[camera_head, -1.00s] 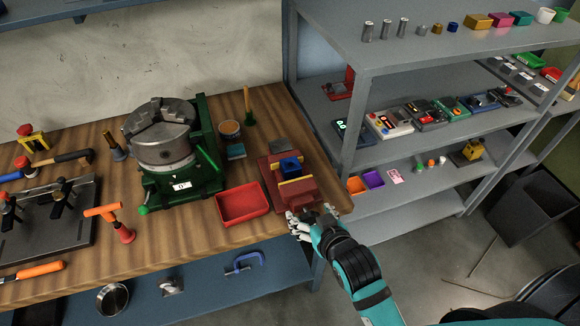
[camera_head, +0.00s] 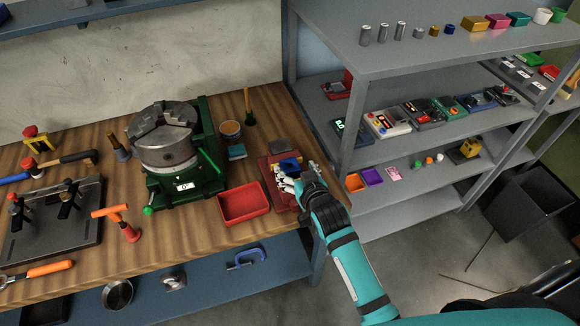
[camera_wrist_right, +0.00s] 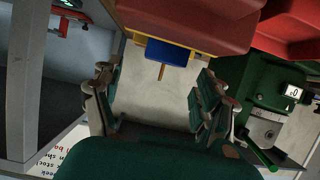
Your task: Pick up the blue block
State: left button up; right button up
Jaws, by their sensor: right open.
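The blue block (camera_head: 289,165) sits in the red vise (camera_head: 272,172) at the right end of the wooden bench. In the right wrist view the blue block (camera_wrist_right: 167,52) shows at the top middle, below the red vise body (camera_wrist_right: 190,20). My right gripper (camera_head: 290,182) is at the front of the vise, close to the block and partly covering the vise. In the right wrist view its fingers (camera_wrist_right: 150,92) are spread apart with nothing between them, and the block lies beyond the fingertips. My left gripper is not in view.
A red tray (camera_head: 243,204) lies left of the vise. A green machine with a grey chuck (camera_head: 165,140) stands farther left on the bench. A grey shelf (camera_head: 430,50) with several small items rises at the right, near my right arm.

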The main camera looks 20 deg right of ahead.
aim_at(289, 164)
jog(key=p+x, duration=0.1)
jog(key=x, duration=0.3)
jog(key=shift+w+a+f+p, duration=0.15)
jog(key=shift+w+f+p, duration=0.15)
jog(key=shift+f+p, duration=0.05)
jog(key=shift+w+f, duration=0.15)
jog(key=shift+w, duration=0.05)
jog(key=shift+c, duration=0.4)
jog(key=shift+s, duration=0.1)
jog(key=shift+c, duration=1.1)
jog(key=c, duration=1.2)
